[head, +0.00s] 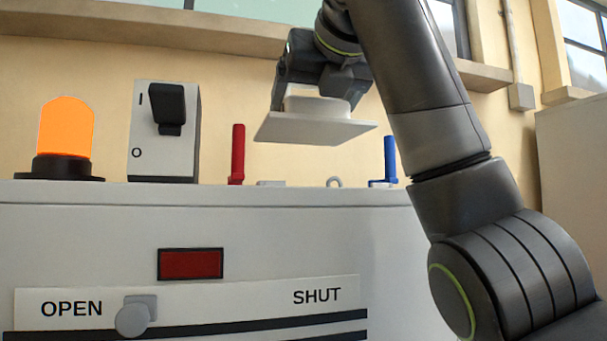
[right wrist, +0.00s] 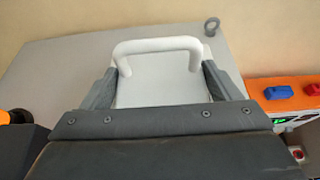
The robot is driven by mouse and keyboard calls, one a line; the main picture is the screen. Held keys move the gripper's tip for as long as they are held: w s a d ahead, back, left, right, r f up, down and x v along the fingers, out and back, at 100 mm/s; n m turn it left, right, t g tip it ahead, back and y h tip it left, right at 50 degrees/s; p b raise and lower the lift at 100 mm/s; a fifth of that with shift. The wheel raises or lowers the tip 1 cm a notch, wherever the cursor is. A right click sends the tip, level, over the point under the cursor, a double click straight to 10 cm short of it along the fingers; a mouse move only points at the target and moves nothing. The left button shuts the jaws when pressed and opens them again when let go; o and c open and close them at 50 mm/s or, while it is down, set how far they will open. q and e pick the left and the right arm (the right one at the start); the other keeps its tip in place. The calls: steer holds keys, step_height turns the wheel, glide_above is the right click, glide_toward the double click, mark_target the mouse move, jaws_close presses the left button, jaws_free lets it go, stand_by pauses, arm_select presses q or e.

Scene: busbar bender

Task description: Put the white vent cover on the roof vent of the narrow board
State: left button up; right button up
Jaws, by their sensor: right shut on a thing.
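The white vent cover (head: 315,128) is a flat square plate with a raised part on top. My right gripper (head: 312,92) is shut on it from above and holds it roughly level, clear above the roof of the grey cabinet (head: 330,194). In the right wrist view the cover's white loop handle (right wrist: 157,46) stands up between my right fingers (right wrist: 160,88). A low pale piece (head: 271,183) shows on the roof below the cover; I cannot tell if it is the roof vent. My left gripper is in neither view.
On the roof stand an orange beacon (head: 66,135), a switch box (head: 164,130), a red handle (head: 237,155), a metal ring (head: 334,182) and a blue handle (head: 390,160). A slider knob (head: 133,318) sits near OPEN. An orange-topped unit (right wrist: 285,92) lies right in the wrist view.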

mark_target(311, 135)
step_height(311, 135, down, 4)
steer(key=shift+d+r, duration=0.1)
steer(key=shift+r, duration=0.1)
steer(key=shift+w+a+f, duration=0.2)
steer(key=shift+w+f, duration=0.15)
steer(key=shift+f, duration=0.1)
steer(key=shift+s+d+f, duration=0.1)
steer(key=shift+s+f, duration=0.1)
steer(key=shift+f, duration=0.5)
steer(key=shift+s+d+f, duration=0.1)
steer(key=shift+s+f, duration=0.05)
steer(key=shift+f, duration=0.55)
steer(key=shift+w+a+f, duration=0.1)
steer(key=shift+w+f, duration=0.15)
steer(key=shift+f, duration=0.2)
steer(key=shift+s, duration=0.15)
steer(key=shift+f, duration=0.15)
steer(key=o, duration=0.7)
steer(key=shift+s, duration=0.1)
steer(key=shift+o, duration=1.1)
